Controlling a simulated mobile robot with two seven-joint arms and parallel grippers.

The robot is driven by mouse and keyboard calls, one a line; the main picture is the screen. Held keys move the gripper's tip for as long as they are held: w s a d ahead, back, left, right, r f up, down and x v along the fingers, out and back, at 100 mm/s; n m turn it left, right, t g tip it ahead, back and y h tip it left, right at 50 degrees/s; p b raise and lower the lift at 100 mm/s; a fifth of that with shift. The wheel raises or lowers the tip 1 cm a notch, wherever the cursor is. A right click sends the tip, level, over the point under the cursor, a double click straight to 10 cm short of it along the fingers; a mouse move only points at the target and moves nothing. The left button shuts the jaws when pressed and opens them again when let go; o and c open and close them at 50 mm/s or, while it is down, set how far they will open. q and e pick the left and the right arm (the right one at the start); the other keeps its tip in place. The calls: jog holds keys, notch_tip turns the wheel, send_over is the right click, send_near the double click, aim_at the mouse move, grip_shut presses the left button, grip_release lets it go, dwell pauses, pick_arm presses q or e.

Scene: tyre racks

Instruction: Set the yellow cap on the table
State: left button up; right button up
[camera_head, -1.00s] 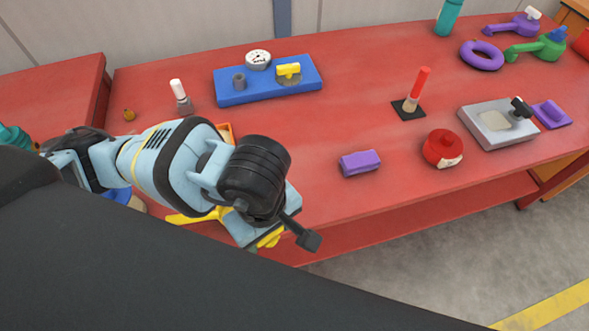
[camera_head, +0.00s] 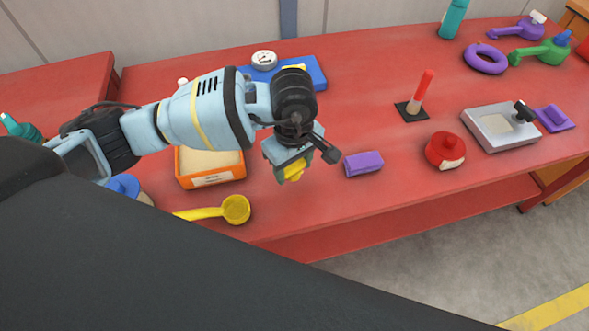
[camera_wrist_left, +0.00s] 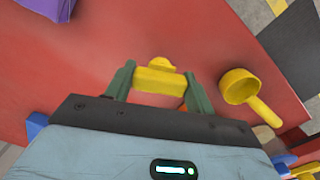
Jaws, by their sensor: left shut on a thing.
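My left gripper (camera_head: 292,170) is shut on a yellow cap (camera_head: 295,169). In the left wrist view the cap (camera_wrist_left: 158,80) sits between the two green fingertips of the gripper (camera_wrist_left: 160,84), with a small rounded knob on its far side. In the head view the gripper is over the red table (camera_head: 335,205), left of the purple block; I cannot tell how far the cap is above the surface. My right gripper is not in view.
A yellow scoop (camera_head: 234,209) and an orange box (camera_head: 212,182) lie left of the gripper. A purple block (camera_head: 364,163) is close on its right. A blue board (camera_head: 314,74) is behind, partly hidden by my arm. The table's front edge is near.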

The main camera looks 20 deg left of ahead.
aim_at(294, 172)
pick_arm(q)
jog(key=shift+w, duration=0.3)
jog(key=shift+w+f, duration=0.15)
jog(key=shift+f, duration=1.65)
jog(key=shift+f, duration=0.15)
jog(key=o, duration=1)
jog(key=shift+o, duration=0.2)
notch_tip(294, 172, up, 12)
jog(key=shift+r, duration=0.15)
